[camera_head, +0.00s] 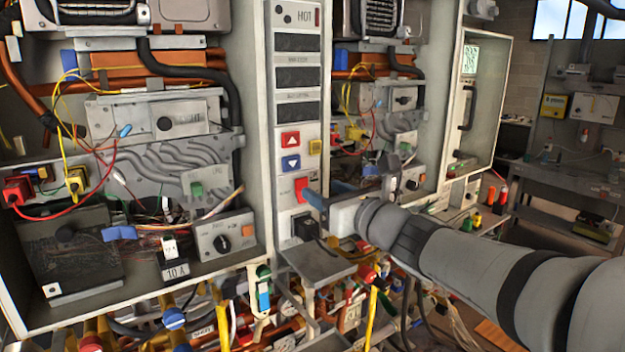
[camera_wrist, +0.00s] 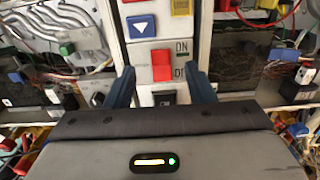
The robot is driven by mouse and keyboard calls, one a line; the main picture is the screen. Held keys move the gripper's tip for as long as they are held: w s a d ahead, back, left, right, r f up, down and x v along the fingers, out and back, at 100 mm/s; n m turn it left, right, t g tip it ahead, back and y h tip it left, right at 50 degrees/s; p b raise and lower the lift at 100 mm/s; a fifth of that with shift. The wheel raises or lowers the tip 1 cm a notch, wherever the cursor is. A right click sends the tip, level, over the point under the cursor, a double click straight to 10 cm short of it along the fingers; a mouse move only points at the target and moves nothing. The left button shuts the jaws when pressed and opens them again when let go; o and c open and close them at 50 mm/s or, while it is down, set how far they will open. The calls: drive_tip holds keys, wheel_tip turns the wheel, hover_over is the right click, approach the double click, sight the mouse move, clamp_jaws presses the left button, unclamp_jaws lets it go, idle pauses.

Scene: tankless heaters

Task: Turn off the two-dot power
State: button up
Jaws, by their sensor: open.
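A red rocker switch (camera_head: 301,189) sits on the narrow central control panel, below the red up-arrow and blue down-arrow buttons. Two dark dots show at the top of this panel, beside the H01 label (camera_head: 306,16). In the wrist view the red switch (camera_wrist: 162,65) is centred, with ON and partly hidden OFF lettering at its right. I cannot tell which way it is set. My gripper (camera_head: 329,193) is in front of the panel, at the switch's right in the head view. Its blue fingers (camera_wrist: 163,86) are open and empty, one on each side below the switch.
A black switch or socket (camera_head: 305,228) is below the red switch, with a grey ledge (camera_head: 318,262) under it. Open heater cabinets with wires and rotary knobs (camera_head: 222,242) flank the panel. Pipes and valves crowd the space below.

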sight(302, 179)
drive_tip(key=p+x, duration=0.1)
drive_tip(key=x, duration=0.5)
drive_tip(key=shift+w+a, duration=0.1)
drive_tip(key=shift+w, duration=0.05)
drive_tip(key=shift+c, duration=0.6)
drive_tip(key=c, duration=0.9)
drive_tip(key=shift+f, duration=0.1)
